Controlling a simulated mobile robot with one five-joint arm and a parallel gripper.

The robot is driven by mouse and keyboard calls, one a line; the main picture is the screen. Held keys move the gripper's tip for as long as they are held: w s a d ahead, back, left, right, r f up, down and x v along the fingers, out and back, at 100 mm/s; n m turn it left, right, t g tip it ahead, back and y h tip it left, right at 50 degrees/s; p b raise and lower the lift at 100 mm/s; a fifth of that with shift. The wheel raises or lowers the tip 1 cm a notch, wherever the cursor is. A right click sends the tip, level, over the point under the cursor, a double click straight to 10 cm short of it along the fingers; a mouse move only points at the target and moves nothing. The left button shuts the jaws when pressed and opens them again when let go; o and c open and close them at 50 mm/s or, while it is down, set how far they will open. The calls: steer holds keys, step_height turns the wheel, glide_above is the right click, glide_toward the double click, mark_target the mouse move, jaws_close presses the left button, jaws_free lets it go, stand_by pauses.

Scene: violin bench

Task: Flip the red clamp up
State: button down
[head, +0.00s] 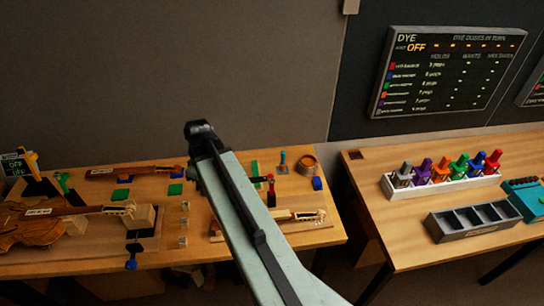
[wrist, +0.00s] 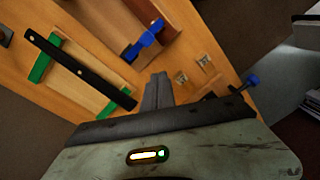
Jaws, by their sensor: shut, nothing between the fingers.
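A small upright piece with red on it (head: 271,187), which looks like the red clamp, stands on the left bench just right of my arm in the head view. Its lever position is too small to tell. My gripper (wrist: 157,78) shows in the wrist view with its fingers together and empty, over the wooden bench top. In the wrist view no red clamp can be made out clearly. In the head view my arm hides the gripper.
The left bench (head: 200,262) holds a violin (head: 35,225), instrument necks and green and blue blocks. In the wrist view a black bar (wrist: 80,68) lies across green pieces, near a blue piece (wrist: 143,43) and small wooden blocks (wrist: 204,60). A right bench (head: 385,225) holds coloured bottles.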

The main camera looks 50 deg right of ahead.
steer(key=s+d+r+n+p, duration=0.1)
steer(key=s+d+r+p, duration=0.15)
steer(key=d, duration=0.25)
steer(key=s+d+r+n+y+p, duration=0.1)
steer(key=d+r, duration=0.2)
steer(key=d, duration=0.2)
steer(key=s+d+r+n+p, duration=0.1)
steer(key=d+r+p, duration=0.15)
steer(key=d, duration=0.25)
steer(key=n+t+p, duration=0.2)
steer(key=n+p, duration=0.1)
glide_toward(271, 182)
steer(key=w+d+r, duration=0.4)
steer(key=d+r, duration=0.1)
steer(key=r, duration=0.1)
steer(key=b+x, duration=0.8)
steer(key=x, duration=0.1)
steer(key=s+b+x, duration=0.1)
steer(key=b+x, duration=0.3)
steer(key=b, duration=0.1)
steer(key=shift+f, duration=0.45)
steer(key=shift+s+f+b, duration=0.1)
steer(key=shift+f+b, duration=0.3)
steer(key=shift+f, duration=0.05)
steer(key=shift+r, duration=0.1)
steer(key=shift+w+d+f+b, duration=0.4)
steer(key=shift+w+d+f, duration=0.15)
steer(key=shift+w, duration=0.2)
